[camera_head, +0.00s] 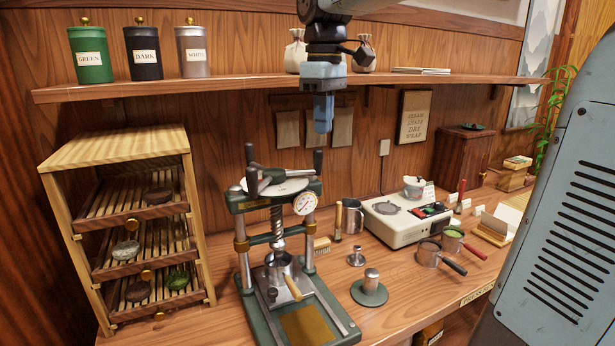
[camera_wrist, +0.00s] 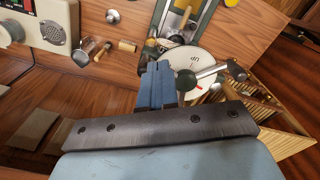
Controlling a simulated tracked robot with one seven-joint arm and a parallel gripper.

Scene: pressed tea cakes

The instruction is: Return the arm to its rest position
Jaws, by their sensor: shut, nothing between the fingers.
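My gripper (camera_head: 323,115) hangs in the air in front of the shelf and above the green press, its fingers pointing down. The fingers are closed together with nothing between them. In the wrist view the blue fingers (camera_wrist: 157,84) are side by side, with the press's round top plate beyond them. Nothing appears to touch the gripper.
The wooden shelf (camera_head: 230,86) with canisters and cloth bags runs close behind my gripper. A slatted rack (camera_head: 120,150) with tea cakes stands at left.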

